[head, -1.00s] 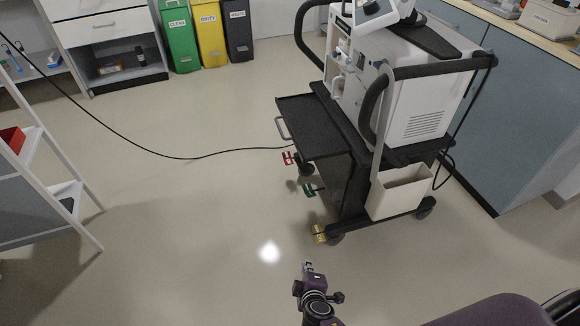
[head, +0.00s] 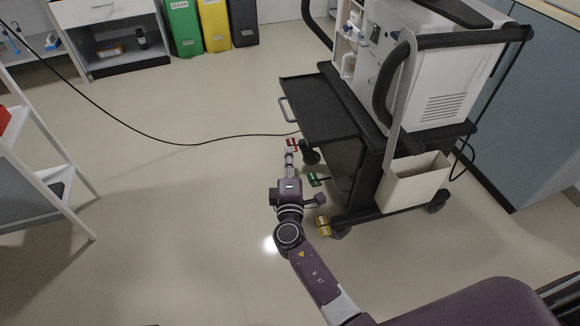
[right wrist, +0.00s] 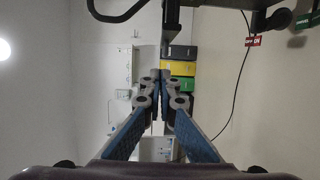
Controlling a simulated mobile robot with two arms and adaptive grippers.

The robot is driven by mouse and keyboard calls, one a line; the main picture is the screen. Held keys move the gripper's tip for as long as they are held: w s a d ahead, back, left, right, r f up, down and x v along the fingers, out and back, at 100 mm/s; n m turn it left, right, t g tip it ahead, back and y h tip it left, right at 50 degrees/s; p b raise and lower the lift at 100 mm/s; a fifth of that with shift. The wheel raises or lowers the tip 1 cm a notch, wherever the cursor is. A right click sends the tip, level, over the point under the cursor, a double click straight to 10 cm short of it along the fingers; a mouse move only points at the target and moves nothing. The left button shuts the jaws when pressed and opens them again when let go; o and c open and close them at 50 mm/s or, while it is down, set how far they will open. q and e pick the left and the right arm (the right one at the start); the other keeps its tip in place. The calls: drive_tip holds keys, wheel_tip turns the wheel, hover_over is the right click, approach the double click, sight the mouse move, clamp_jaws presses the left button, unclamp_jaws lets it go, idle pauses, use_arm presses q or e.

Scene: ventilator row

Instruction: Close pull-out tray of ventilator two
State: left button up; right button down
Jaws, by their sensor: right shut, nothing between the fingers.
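The ventilator (head: 443,72) stands on a dark wheeled cart at the upper right of the head view. Its black pull-out tray (head: 320,108) sticks out from the cart's left side, with a grey handle (head: 288,109) on its outer edge. My right gripper (head: 289,150) is shut and empty, short of the tray's near left corner and apart from the handle. In the right wrist view its fingers (right wrist: 161,74) are together, with bare fingertips. My left gripper is not in view.
Red, green and yellow tags (head: 322,225) mark the cart's casters. A cream bin (head: 414,183) hangs on its near side. A black cable (head: 190,144) crosses the floor. A white shelf stands at left; clean floor lies between.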

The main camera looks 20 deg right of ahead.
sight(358, 135)
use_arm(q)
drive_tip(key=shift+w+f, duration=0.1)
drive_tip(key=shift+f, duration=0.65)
use_arm(e)
drive_tip(key=shift+w+d, duration=0.5)
drive_tip(key=shift+d, duration=0.3)
drive_tip(key=shift+w+d, duration=0.45)
drive_tip(key=shift+d, duration=0.4)
drive_tip(key=shift+w+d, duration=0.5)
drive_tip(key=shift+d, duration=0.3)
drive_tip(key=shift+d, duration=0.35)
drive_tip(key=d, duration=0.4)
drive_tip(key=d+b, duration=0.1)
drive_tip(key=d, duration=0.4)
drive_tip(key=shift+s+f, duration=0.1)
drive_tip(key=shift+s, duration=0.1)
drive_tip(key=d+b, duration=0.1)
drive_tip(key=d, duration=0.5)
drive_tip(key=shift+s+d+b, duration=0.1)
drive_tip(key=shift+d+b, duration=0.1)
drive_tip(key=shift+b, duration=0.2)
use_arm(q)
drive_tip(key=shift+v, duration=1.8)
use_arm(e)
drive_tip(key=shift+d, duration=0.65)
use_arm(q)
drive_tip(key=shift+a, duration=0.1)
